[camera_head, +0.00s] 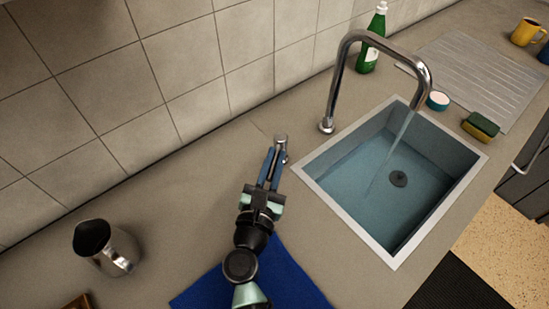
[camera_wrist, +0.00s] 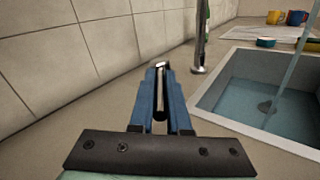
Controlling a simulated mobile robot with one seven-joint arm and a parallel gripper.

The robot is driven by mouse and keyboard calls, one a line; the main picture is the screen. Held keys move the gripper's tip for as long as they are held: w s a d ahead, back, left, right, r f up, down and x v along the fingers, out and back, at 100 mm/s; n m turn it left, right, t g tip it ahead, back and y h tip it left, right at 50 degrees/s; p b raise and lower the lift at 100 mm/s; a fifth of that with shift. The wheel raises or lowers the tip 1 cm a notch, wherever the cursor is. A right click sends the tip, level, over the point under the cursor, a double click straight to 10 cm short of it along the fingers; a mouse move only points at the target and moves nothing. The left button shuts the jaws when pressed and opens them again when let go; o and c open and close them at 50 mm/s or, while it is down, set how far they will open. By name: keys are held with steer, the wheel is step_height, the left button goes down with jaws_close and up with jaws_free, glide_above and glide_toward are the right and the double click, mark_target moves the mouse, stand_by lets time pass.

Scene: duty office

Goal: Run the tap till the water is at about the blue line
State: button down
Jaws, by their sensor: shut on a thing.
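The chrome tap (camera_head: 345,70) arches over the sink, and a stream of water (camera_head: 388,158) falls from its spout. The sink (camera_head: 333,203) holds bluish water (camera_head: 360,185), with wall showing above the surface and the drain visible through it. I cannot make out a separate blue line on the walls. My gripper (camera_head: 274,163) is shut on the small metal tap lever (camera_head: 281,139), left of the sink. In the wrist view the blue fingers (camera_wrist: 160,88) close around the lever (camera_wrist: 160,66); the tap's base (camera_wrist: 198,69) stands just beyond, to the right.
A green bottle (camera_head: 371,40) stands behind the tap. A metal jug (camera_head: 106,248) and blue cloth (camera_head: 290,280) are nearer me.

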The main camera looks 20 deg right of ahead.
steer(key=shift+s+d+n+t+y, duration=0.15)
steer(key=shift+d+n+t+y, duration=0.1)
steer(key=shift+n+t+y, duration=0.35)
steer(key=c, duration=0.9)
jaws_free()
steer(key=b+v, duration=0.3)
steer(key=v, duration=0.9)
steer(key=shift+s+a+r, duration=0.2)
steer(key=shift+s, duration=0.25)
